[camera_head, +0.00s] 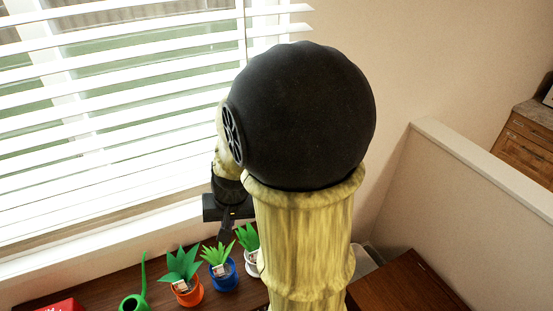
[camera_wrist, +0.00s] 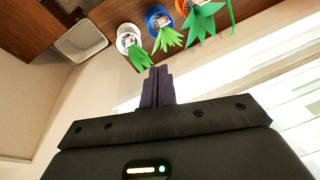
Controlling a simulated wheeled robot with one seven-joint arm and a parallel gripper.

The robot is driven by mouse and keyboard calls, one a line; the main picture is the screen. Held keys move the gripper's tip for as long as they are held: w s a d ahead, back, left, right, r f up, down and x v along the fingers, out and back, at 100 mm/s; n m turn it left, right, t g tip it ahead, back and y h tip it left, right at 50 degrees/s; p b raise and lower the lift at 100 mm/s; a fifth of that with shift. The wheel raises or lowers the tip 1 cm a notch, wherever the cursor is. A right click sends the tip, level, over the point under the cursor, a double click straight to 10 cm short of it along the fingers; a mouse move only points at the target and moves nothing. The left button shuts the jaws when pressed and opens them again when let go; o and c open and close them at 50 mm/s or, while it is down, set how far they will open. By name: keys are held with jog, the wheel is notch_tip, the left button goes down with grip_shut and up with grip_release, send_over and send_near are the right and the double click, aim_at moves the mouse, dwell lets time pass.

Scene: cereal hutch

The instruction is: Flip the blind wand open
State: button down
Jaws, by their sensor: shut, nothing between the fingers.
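The white window blind (camera_head: 120,112) fills the left of the head view, with the outside visible between its slats. A thin vertical strip (camera_head: 242,22) hangs near its right end; I cannot tell whether it is the wand or a cord. My black arm joint hides what lies below it. My gripper (camera_head: 226,228) points down beside the blind's right end, above the potted plants. In the wrist view the two dark fingers of my gripper (camera_wrist: 157,86) are together and hold nothing. Pale blind slats (camera_wrist: 290,100) show at the right there, apart from the fingers.
An orange pot (camera_head: 187,292), a blue pot (camera_head: 223,276) and a white pot (camera_head: 250,262) with green plants stand on the brown wooden top (camera_head: 105,288). A green watering can (camera_head: 134,300) and red box (camera_head: 62,306) are left. A low wall (camera_head: 470,170) stands right.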

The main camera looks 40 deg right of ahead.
jog(key=d+r+m+t+p, duration=0.1)
jog(key=d+r+m, duration=0.2)
jog(key=d, duration=0.4)
jog(key=w+d+r+m+t+p, duration=0.1)
jog(key=d+r+m, duration=0.3)
jog(key=d, duration=0.4)
jog(key=w+d+r+m+t+p, duration=0.1)
jog(key=d+r+m+p, duration=0.1)
jog(key=d+m, duration=0.3)
jog(key=d+r, duration=0.1)
jog(key=d, duration=0.2)
jog(key=shift+w+r+m+t+h, duration=0.25)
jog(key=shift+r+m+t+h, duration=0.05)
jog(key=shift+m+t, duration=0.1)
jog(key=shift+d, duration=0.15)
jog(key=p+x, duration=0.2)
jog(key=x, duration=1.2)
